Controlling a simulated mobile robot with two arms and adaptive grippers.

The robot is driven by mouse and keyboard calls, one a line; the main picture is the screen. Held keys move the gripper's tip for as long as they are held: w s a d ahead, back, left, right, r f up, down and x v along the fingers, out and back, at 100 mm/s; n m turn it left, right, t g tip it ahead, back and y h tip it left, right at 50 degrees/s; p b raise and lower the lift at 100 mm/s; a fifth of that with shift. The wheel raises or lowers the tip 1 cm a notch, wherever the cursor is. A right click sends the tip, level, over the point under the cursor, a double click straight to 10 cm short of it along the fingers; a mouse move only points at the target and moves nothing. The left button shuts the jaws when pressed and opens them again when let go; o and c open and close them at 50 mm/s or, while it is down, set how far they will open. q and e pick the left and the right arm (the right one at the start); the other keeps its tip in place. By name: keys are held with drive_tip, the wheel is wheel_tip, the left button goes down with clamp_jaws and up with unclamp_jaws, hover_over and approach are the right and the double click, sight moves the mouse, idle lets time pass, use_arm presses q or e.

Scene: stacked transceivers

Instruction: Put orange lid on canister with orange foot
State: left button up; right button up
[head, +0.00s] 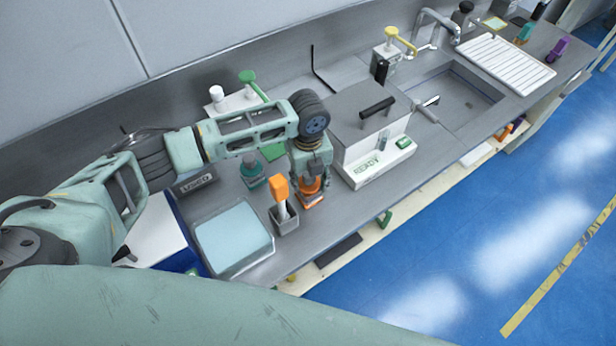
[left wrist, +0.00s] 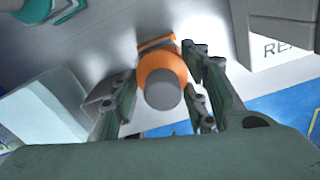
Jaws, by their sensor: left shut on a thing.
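My left gripper (head: 312,188) points down over the counter, left of the front of the white READY machine. It is shut on the orange lid (left wrist: 162,78), whose grey knob (left wrist: 163,95) faces the camera between the fingers in the left wrist view. An orange foot (head: 312,203) shows just below the lid in the head view, and its edge shows behind the lid in the left wrist view (left wrist: 156,42). The canister body between them is mostly hidden, so I cannot tell whether the lid touches it. My right gripper is not in view.
A grey holder (head: 285,222) with an orange-handled tool stands close left of the gripper. The READY machine (head: 378,165) stands close right. A teal-based item (head: 253,172) is behind left, and a pale blue-topped box (head: 233,238) is farther left. The counter's front edge is near.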

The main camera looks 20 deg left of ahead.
use_arm(q)
drive_tip(key=shift+f, duration=0.4)
drive_tip(key=o, duration=1.2)
drive_tip(key=shift+r, duration=0.1)
wheel_tip(320, 180, up, 12)
